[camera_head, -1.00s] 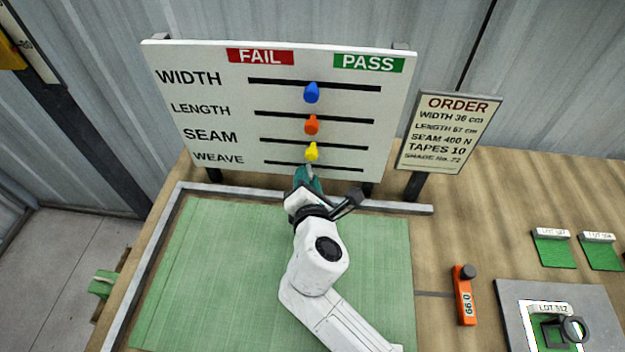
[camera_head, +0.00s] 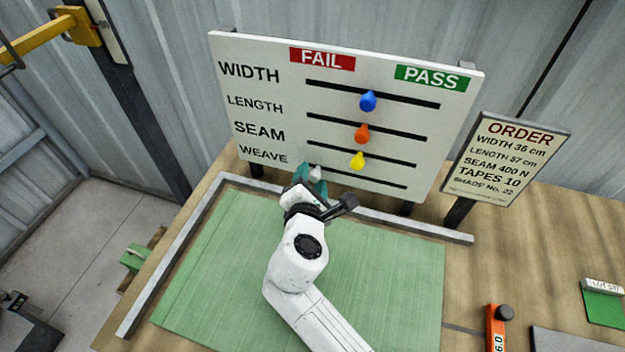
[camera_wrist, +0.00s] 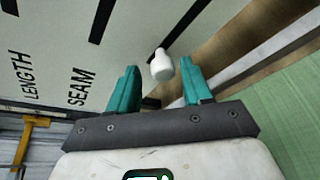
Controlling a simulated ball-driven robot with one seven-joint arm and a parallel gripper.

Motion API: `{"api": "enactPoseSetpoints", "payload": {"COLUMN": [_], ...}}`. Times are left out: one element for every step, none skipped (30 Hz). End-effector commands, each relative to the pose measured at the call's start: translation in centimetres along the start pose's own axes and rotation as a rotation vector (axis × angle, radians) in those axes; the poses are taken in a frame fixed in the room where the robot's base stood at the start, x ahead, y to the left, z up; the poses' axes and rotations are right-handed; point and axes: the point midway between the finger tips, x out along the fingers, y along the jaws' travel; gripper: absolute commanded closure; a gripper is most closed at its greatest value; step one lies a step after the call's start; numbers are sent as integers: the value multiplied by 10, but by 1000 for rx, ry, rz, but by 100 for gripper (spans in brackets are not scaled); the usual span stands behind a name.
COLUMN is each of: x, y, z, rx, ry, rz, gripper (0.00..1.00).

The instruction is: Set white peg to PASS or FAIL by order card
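The board (camera_head: 290,140) has FAIL at left, PASS at right, and slots for WIDTH, LENGTH, SEAM and WEAVE. The white peg (camera_head: 316,173) is near the left, FAIL end of the WEAVE slot; it also shows in the wrist view (camera_wrist: 162,66). My gripper (camera_head: 313,181) is at the peg. In the wrist view its teal fingers (camera_wrist: 160,82) stand open on either side of the peg, with gaps. The order card (camera_head: 507,160) lists width 36 cm, length, seam 400 N, tapes 10 and a shade number; I see no weave line.
The blue peg (camera_head: 368,101), orange peg (camera_head: 362,134) and yellow peg (camera_head: 358,161) sit near the middle of their slots. A green mat (camera_head: 220,270) lies below my arm. An orange tool (camera_head: 496,325) lies at right.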

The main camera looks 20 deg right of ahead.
Motion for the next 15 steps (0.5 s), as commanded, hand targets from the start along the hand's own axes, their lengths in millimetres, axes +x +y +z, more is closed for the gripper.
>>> {"api": "enactPoseSetpoints", "payload": {"x": [0, 0, 0, 0, 0, 0, 0, -1, -3, -5, -7, -12, -16, -21, -28], "y": [0, 0, 0, 0, 0, -1, -1, -1, -1, -1, -1, -1, 0, -1, -1], "z": [0, 0, 0, 0, 1, 1, 1, 0, 0, 0, 0, 0, 0, -1, -1], "rx": [0, 0, 0, 0, 0, 0, 0, 0, 0, 0, -1, -1, -1, -1, -1], "ry": [-1, -1, -1, -1, -1, -1, -1, -1, -1, -1, -1, -1, 0, 0, 1], "rz": [-1, -1, -1, -1, -1, -1, -1, -1, -1, -1, -1, 0, 1, 1, 0], "gripper": [47, 47, 47, 47, 47, 47, 47, 47, 47, 47, 47, 47, 47, 47, 47]}}
